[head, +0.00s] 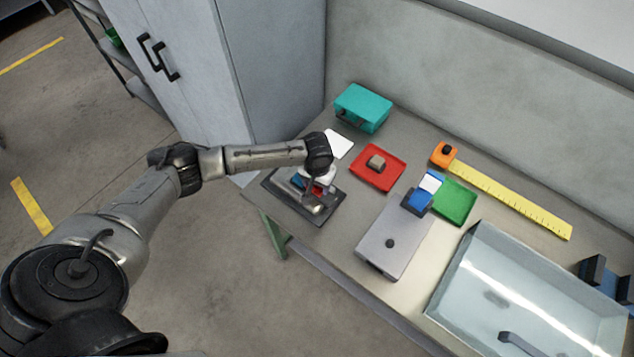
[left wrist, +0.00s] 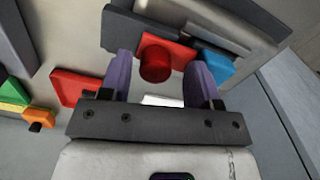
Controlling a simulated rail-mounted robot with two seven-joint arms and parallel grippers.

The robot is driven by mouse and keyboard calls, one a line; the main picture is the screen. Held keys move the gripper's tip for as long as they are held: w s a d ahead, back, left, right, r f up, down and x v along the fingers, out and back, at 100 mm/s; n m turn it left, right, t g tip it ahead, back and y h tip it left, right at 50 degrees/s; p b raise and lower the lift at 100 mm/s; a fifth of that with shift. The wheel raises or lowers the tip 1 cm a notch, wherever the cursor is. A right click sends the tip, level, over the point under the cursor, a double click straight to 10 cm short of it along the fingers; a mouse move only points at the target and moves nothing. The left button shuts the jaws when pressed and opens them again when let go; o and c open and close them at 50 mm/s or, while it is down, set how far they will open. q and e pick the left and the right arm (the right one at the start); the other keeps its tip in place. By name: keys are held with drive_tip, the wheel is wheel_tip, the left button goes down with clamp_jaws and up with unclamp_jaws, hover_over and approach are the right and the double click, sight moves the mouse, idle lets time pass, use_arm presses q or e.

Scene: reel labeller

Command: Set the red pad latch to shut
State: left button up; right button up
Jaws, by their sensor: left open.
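A small red piece (head: 314,188) shows on the dark-based device at the left end of the bench, partly hidden under my left gripper (head: 317,180). In the left wrist view, a red round knob (left wrist: 155,62) stands on a flat red part beside a blue part (left wrist: 213,63). I take this red part to be the pad latch; its setting cannot be told. My left gripper (left wrist: 162,68) is open, its two purple fingers on either side of the knob, with gaps visible. My right gripper is not in view.
A red tray (head: 397,171) with a grey-brown block, a white card (head: 339,144) and a teal box (head: 362,106) are near the device.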

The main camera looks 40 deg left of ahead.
use_arm(q)
wheel_tip(320, 180, up, 14)
drive_tip(key=shift+p, duration=0.35)
drive_tip(key=shift+f, duration=0.15)
idle(0.3)
